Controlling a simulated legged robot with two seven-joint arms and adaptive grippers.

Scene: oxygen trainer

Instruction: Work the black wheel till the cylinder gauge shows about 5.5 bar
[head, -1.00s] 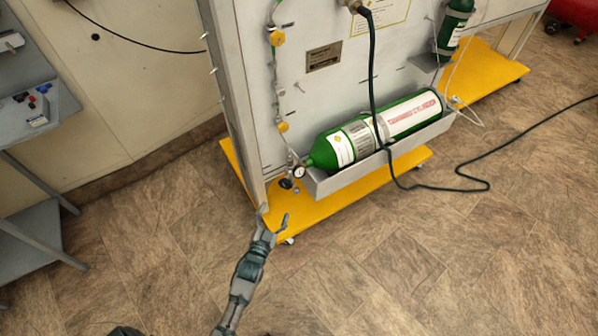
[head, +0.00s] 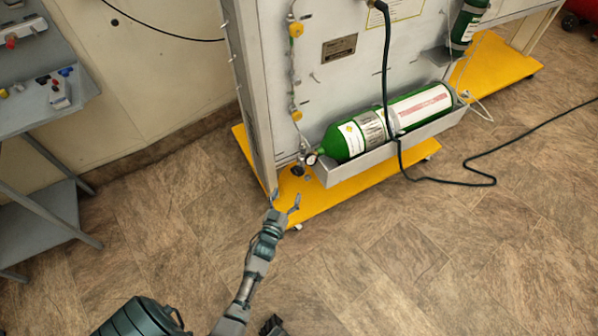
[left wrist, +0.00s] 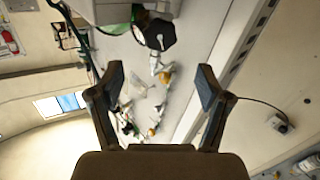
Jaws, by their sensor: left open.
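The black wheel (head: 297,170) is small in the head view, low at the left end of the green cylinder (head: 350,138). It also shows in the left wrist view as a many-sided black knob (left wrist: 160,34). The round cylinder gauge (head: 311,159) sits beside the wheel; its reading is too small to tell. My left gripper (head: 286,198) is open and empty, short of the wheel and apart from it. In the left wrist view, the wheel is beyond and between the open fingertips (left wrist: 160,76). My right gripper is not clearly seen.
The cylinder lies in a grey tray (head: 400,147) above a yellow base (head: 330,196). An upright frame post (head: 262,150) stands close to the left of the wheel. A black hose (head: 470,182) hangs down onto the floor. A grey shelf (head: 45,225) stands left. The front floor is clear.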

